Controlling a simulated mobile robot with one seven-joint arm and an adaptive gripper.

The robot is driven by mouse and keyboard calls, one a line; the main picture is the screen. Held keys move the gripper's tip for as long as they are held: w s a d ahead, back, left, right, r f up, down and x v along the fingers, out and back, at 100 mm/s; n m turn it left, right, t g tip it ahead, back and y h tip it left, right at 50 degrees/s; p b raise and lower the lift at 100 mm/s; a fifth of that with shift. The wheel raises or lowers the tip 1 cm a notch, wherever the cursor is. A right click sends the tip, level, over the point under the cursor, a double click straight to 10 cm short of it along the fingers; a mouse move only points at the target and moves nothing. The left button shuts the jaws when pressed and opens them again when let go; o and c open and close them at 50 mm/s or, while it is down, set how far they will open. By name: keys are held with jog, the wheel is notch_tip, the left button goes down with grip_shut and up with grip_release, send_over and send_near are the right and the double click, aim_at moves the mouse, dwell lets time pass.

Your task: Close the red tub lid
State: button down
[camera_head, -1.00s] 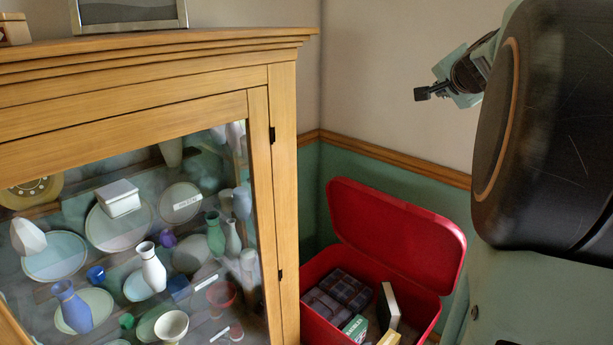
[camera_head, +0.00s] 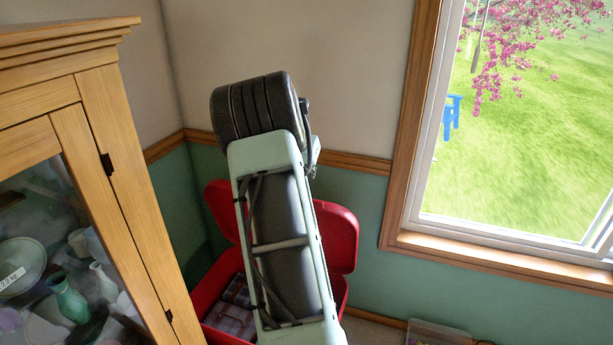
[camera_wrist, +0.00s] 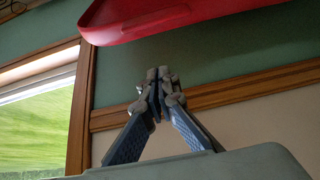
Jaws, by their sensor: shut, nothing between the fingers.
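The red tub (camera_head: 212,290) stands on the floor in the corner beside the cabinet. Its red lid (camera_head: 338,232) is open, raised at the back near the green wall. My arm crosses in front of the tub and hides the middle of the lid and much of the opening. In the wrist view, my gripper (camera_wrist: 158,82) is shut and empty, with its fingertips together. The edge of the lid (camera_wrist: 190,22) shows at the top of that view, apart from the fingertips. The gripper is mostly hidden behind my arm in the head view.
A wooden glass-fronted cabinet (camera_head: 115,165) stands close on the tub's left. Dark plaid items (camera_head: 233,310) lie inside the tub. A window (camera_head: 530,130) is at the right. A clear plastic box (camera_head: 437,333) sits on the floor below it.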

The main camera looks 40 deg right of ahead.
jog(key=x, duration=0.8)
jog(key=shift+f, duration=0.1)
jog(key=shift+a+f, duration=0.2)
jog(key=shift+a, duration=0.05)
jog(key=shift+s+a+f, duration=0.1)
jog(key=shift+s+a, duration=0.4)
jog(key=shift+a, duration=0.35)
jog(key=shift+s+a+f, duration=0.25)
jog(key=shift+s+a, duration=0.1)
jog(key=shift+a, duration=0.2)
jog(key=shift+a+f, duration=0.1)
